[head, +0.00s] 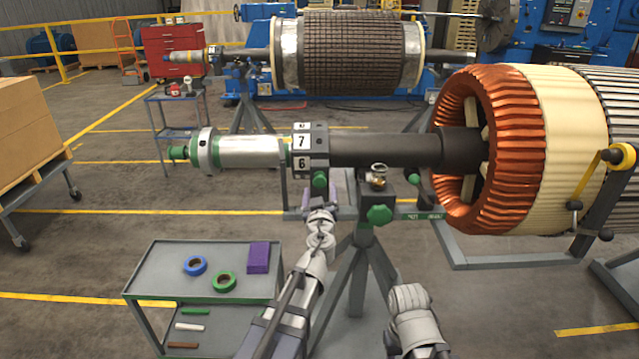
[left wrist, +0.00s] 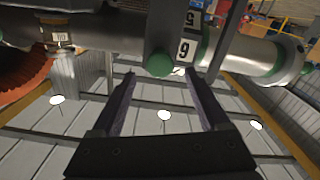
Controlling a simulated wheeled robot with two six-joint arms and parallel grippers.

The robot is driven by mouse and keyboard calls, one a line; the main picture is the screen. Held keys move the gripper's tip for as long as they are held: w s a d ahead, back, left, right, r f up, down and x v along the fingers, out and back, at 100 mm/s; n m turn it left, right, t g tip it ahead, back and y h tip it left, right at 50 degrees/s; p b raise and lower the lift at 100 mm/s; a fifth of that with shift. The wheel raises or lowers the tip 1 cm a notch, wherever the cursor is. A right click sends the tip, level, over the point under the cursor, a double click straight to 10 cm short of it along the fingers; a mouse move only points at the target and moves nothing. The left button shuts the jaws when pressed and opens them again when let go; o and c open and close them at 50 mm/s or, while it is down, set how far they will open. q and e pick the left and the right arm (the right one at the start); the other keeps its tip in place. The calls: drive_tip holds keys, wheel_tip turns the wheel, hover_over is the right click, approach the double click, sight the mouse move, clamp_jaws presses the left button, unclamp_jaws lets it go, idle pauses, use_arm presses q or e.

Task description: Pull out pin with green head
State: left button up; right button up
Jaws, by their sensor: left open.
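A pin with a round green head (head: 320,180) sticks out below the numbered block (head: 310,148) marked 7 and 6, clamped around the shaft (head: 390,148). The green head also shows in the left wrist view (left wrist: 160,64), at the underside of the block. My left gripper (head: 322,197) is just below the pin. In the left wrist view its two fingers (left wrist: 159,76) are open and empty, apart, with the green head centred between and slightly beyond their tips. Whether they touch it cannot be told. My right gripper is not in view; only a right arm part shows low in the head view.
A grey cart (head: 155,275) with tape rolls and a purple box (head: 258,257) is lower left.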

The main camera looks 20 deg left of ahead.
sight(320, 183)
use_arm(q)
drive_tip(key=x, duration=0.5)
drive_tip(key=shift+w+a, duration=0.1)
drive_tip(key=shift+w, duration=0.2)
clamp_jaws()
idle(1.0)
